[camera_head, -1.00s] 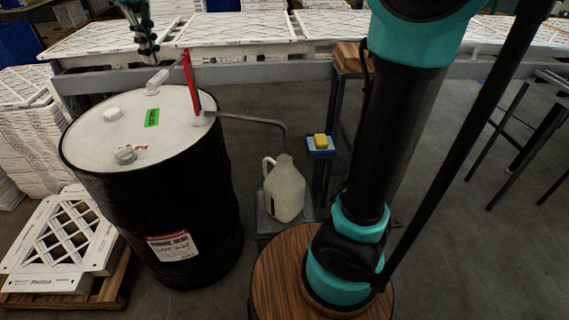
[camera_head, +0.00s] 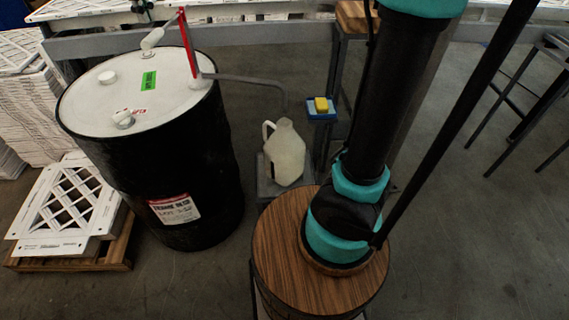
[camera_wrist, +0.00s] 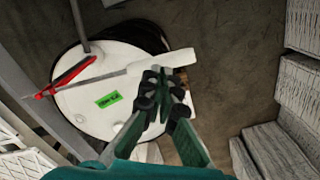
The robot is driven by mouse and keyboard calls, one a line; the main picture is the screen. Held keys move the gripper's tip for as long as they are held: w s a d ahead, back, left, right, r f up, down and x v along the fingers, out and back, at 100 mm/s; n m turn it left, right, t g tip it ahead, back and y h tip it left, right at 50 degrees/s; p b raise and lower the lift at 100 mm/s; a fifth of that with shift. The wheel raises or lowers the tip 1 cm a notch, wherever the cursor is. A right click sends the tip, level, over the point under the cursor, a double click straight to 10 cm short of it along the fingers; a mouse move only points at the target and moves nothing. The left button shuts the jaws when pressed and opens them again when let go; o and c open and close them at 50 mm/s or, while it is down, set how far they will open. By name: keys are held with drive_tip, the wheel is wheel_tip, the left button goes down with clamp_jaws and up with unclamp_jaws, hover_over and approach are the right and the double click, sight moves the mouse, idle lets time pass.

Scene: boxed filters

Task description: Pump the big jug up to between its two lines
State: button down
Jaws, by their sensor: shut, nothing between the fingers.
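The big jug (camera_head: 285,155), whitish with a loop handle, stands upright on a low grey stand below the pump's spout (camera_head: 250,80). Its lines and liquid level cannot be made out. The pump sits on top of a black drum (camera_head: 190,150) with a white lid. It has a red bracket (camera_head: 188,42) and a lever with a pale grip (camera_head: 153,38), which also shows in the wrist view (camera_wrist: 178,61). My gripper (camera_wrist: 163,78) is shut and empty, close to the grip in the picture. In the head view only its tip shows at the top edge, above the grip.
A yellow sponge on a blue tray (camera_head: 321,107) is behind the jug, to its right. A round wooden top (camera_head: 280,250) carries my arm's base in front. A pallet with white filters (camera_head: 70,205) is left of the drum. Grey floor lies open at right.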

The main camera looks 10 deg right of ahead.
sight(151, 33)
drive_tip(key=shift+f, duration=0.2)
idle(0.4)
drive_tip(key=shift+f, duration=0.9)
drive_tip(key=shift+f, duration=0.2)
drive_tip(key=shift+f, duration=0.95)
